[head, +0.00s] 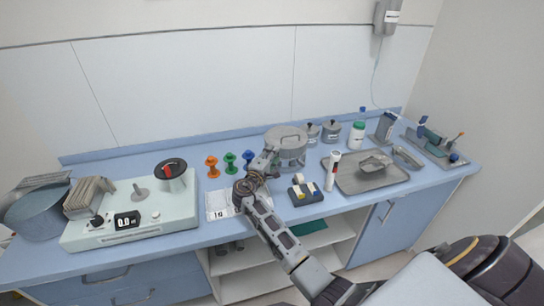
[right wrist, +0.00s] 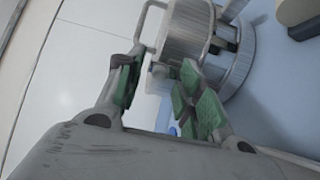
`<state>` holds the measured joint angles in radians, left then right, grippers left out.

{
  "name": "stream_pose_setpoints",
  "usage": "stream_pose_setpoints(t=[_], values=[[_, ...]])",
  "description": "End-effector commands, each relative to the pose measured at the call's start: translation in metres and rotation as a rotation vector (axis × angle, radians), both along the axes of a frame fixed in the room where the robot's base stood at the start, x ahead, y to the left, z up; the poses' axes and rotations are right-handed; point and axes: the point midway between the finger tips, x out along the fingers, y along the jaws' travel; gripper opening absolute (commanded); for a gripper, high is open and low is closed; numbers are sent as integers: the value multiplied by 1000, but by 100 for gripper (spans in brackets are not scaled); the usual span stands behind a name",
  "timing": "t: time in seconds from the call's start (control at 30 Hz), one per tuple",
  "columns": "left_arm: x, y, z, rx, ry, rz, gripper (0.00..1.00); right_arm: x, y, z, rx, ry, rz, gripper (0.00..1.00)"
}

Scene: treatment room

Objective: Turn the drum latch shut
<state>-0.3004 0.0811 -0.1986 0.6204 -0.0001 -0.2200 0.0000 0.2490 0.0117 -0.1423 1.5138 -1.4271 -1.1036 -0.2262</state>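The metal drum (head: 291,152) with a lid and handle stands at the back middle of the blue counter. My right gripper (head: 270,160) is at its left side. In the right wrist view the drum (right wrist: 185,35) is just beyond the fingers, with a wire handle at its edge. My right gripper (right wrist: 160,85) is open there, its green pads apart. A small grey knob-like part on the drum's side, perhaps the latch (right wrist: 160,71), shows between the fingertips; I cannot tell whether they touch it. The latch is hidden in the head view. My left gripper is not in view.
Orange, green and blue spools (head: 230,163) stand left of the drum. A white device (head: 150,215) is at the left. A small dark rack (head: 305,194), a white tube (head: 332,170) and a metal tray (head: 350,180) are to the right. Two small lidded pots (head: 331,132) stand behind.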

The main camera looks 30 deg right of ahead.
Motion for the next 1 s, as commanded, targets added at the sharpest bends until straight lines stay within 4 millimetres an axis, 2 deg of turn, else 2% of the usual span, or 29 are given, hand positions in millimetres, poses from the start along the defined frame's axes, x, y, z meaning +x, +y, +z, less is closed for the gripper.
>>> stream_pose_setpoints(t=[0.37, 1.0], values=[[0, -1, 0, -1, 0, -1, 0, -8, 11, 0, -1, -1, 1, 37], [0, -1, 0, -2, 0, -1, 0, -59, 83, -1, 2, 0, 1, 37]])
